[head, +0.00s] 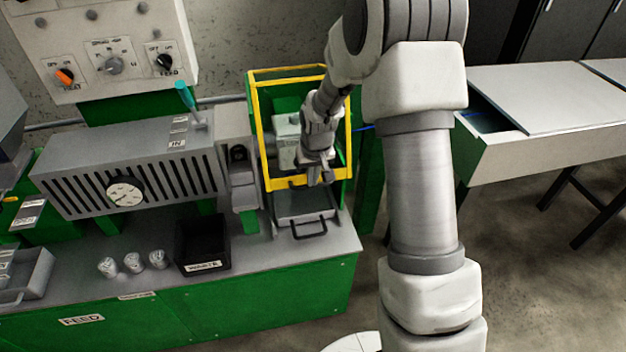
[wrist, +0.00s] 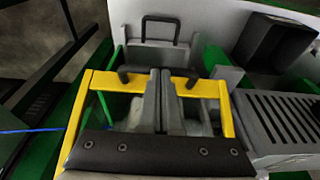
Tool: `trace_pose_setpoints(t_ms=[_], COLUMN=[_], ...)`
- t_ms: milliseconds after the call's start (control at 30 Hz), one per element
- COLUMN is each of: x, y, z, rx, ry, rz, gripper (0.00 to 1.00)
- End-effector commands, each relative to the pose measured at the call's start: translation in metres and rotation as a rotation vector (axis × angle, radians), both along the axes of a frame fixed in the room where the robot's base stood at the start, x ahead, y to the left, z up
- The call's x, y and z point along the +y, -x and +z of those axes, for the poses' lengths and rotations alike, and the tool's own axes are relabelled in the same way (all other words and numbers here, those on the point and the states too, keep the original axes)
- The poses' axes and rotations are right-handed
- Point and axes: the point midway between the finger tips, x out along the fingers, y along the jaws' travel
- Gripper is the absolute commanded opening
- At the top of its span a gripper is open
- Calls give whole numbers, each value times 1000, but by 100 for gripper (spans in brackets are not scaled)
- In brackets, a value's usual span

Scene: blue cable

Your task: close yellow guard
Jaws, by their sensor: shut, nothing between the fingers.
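The yellow guard (head: 262,125) is a rectangular frame on the green housing beside the grey slotted machine. Its lower bar sits just above the grey drawer with a black handle. In the wrist view the guard's bar (wrist: 207,88) crosses the middle, with parts of a dark handle (wrist: 126,74) on it. My gripper (head: 324,178) is shut and empty at this bar. In the wrist view its fingertips (wrist: 160,75) overlap the bar between the visible handle ends; whether they touch it I cannot tell. A pale block (head: 287,135) shows behind the frame.
The grey drawer (head: 305,208) lies below the guard. A black waste bin (head: 203,246) and small metal parts (head: 132,262) stand left on the bench. A teal-handled lever (head: 186,97) rises from the slotted machine (head: 130,172). A blue cable (wrist: 30,130) runs beside the housing.

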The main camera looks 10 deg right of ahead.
Motion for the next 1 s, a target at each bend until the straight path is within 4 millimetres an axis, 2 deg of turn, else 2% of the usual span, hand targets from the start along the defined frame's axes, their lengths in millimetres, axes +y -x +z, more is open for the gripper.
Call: trace_pose_setpoints(t_ms=[33, 467, 800, 1000], x=[0, 1, 0, 0], y=[-1, -16, -40, -53], z=[-13, -59, -109, -132], rx=[-13, -121, -161, -207], ry=[0, 0, 0, 0], rz=[0, 0, 0, 0], gripper=[0, 0, 0, 0])
